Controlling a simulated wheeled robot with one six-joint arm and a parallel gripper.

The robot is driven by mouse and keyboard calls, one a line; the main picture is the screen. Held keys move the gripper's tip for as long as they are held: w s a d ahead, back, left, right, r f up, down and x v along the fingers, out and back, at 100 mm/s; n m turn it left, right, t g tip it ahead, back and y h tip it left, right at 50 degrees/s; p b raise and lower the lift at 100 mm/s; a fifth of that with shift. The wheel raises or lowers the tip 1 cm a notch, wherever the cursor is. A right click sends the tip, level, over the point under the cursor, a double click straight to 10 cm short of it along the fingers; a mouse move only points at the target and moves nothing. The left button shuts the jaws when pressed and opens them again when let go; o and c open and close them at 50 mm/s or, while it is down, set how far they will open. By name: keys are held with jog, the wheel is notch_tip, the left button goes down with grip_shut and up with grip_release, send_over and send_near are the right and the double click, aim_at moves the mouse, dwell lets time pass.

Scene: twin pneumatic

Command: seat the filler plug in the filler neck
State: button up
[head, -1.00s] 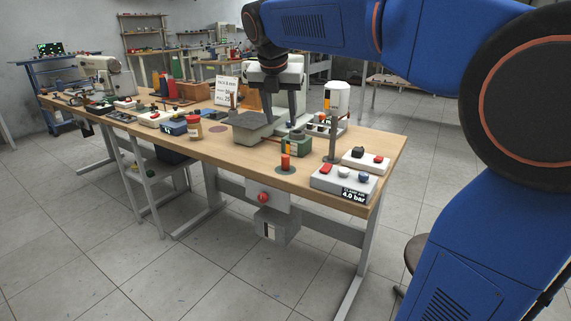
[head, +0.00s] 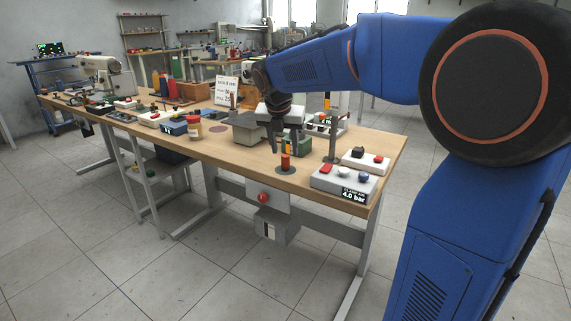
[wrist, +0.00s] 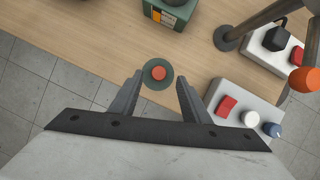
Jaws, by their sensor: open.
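A red-orange cylinder that looks like the filler plug (head: 285,163) stands upright on a dark round base near the table's front edge. In the wrist view the plug's red top (wrist: 158,73) lies between my fingertips. My gripper (head: 287,150) is open, pointing down, empty, at or just above the plug's top; I cannot tell if it is low enough to flank it. A green box-shaped unit (head: 293,146) stands just behind, partly hidden by my gripper. I cannot make out the filler neck clearly.
A grey control box (head: 342,184) with buttons and a "4.0 bar" display stands right of the plug. A post (head: 333,147) and a second button box (head: 366,160) are behind it. Bare wood lies left of the plug.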

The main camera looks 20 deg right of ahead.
aim_at(285, 156)
jog(key=shift+x, duration=2)
jog(key=shift+a, duration=0.15)
grip_shut()
jog(key=shift+r, duration=0.1)
